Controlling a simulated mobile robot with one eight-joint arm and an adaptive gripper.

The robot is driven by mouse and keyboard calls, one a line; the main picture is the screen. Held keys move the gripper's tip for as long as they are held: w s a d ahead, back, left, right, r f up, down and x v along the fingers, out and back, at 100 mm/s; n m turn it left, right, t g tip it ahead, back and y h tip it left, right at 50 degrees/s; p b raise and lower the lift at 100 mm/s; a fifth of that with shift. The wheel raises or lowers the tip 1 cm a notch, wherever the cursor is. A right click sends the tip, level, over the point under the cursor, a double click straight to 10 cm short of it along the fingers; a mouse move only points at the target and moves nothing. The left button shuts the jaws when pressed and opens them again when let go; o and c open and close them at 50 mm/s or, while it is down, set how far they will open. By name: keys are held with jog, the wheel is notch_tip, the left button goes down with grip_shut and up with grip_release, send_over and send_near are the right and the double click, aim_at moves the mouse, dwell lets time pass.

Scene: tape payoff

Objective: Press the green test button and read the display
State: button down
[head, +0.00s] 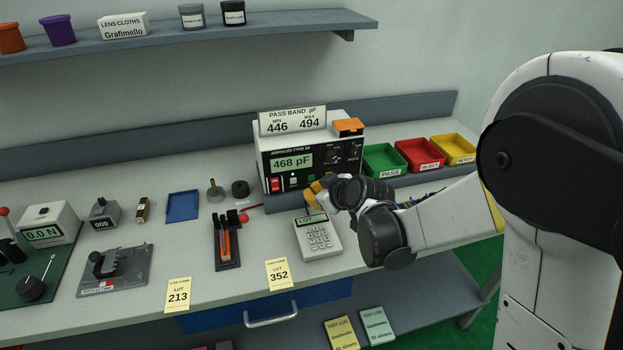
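The tester (263,161) stands at the back of the bench, with a display (291,163) that reads 468 pF. A sign (292,121) on top reads PASS BAND pF, MIN 446, MAX 494. A small greenish button (293,181) shows on the lower front panel, to the right of a red switch (275,185). My gripper (316,190), with yellow on its fingers, is in front of the panel's lower part, just right of the button. It hides part of the panel. I cannot tell whether it touches the tester or whether its fingers are open.
A keypad unit (319,239) marked LOT sits below my gripper. Green PASS (379,153), red (418,153) and yellow (455,147) bins stand to the right. Left are a blue tray (182,206), a tweezer-like tool in a dark holder (226,246) and a grey fixture (122,271).

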jog(key=shift+s+d, duration=0.2)
jog(key=shift+s, duration=0.5)
jog(key=shift+s+d, duration=0.2)
jog(key=shift+s, duration=0.5)
jog(key=shift+s+d, duration=0.2)
jog(key=shift+s, duration=0.5)
jog(key=s+d+r+m+g+h, duration=0.1)
jog(key=s+d+r+m, duration=0.3)
jog(key=s+d, duration=0.5)
jog(key=s+d+r+m+g+h, duration=0.1)
jog(key=s+d+r+m+h, duration=0.2)
jog(key=s, duration=1.3)
jog(key=d+m+h, duration=0.1)
jog(key=d+m, duration=0.2)
jog(key=d, duration=0.3)
jog(key=shift+r+h, duration=0.3)
jog(key=shift+r, duration=0.05)
jog(key=shift+d, duration=0.1)
